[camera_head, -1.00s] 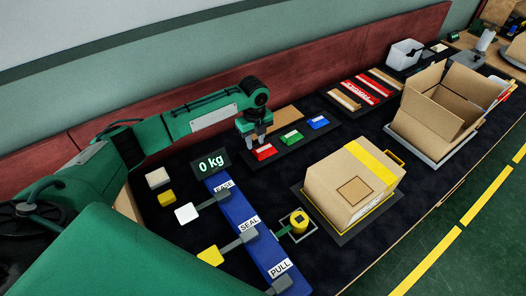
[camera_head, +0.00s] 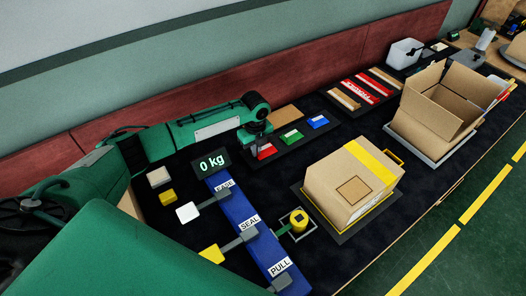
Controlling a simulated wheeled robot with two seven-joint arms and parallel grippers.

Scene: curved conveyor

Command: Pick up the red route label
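The red route label (camera_head: 266,151) lies at the left end of a dark tray, beside a green label (camera_head: 291,138) and a blue label (camera_head: 318,122). My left gripper (camera_head: 258,146) points down at the red label, with its fingertips at the label's back left side. The fingers are small and dark here, so I cannot tell how far apart they are or whether they touch the label. My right gripper is not in view.
A closed carton (camera_head: 335,184) with yellow tape sits in front right of the labels. An open carton (camera_head: 425,112) stands farther right. A blue panel (camera_head: 250,232) with levers and a "0 kg" display (camera_head: 211,163) are in front left.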

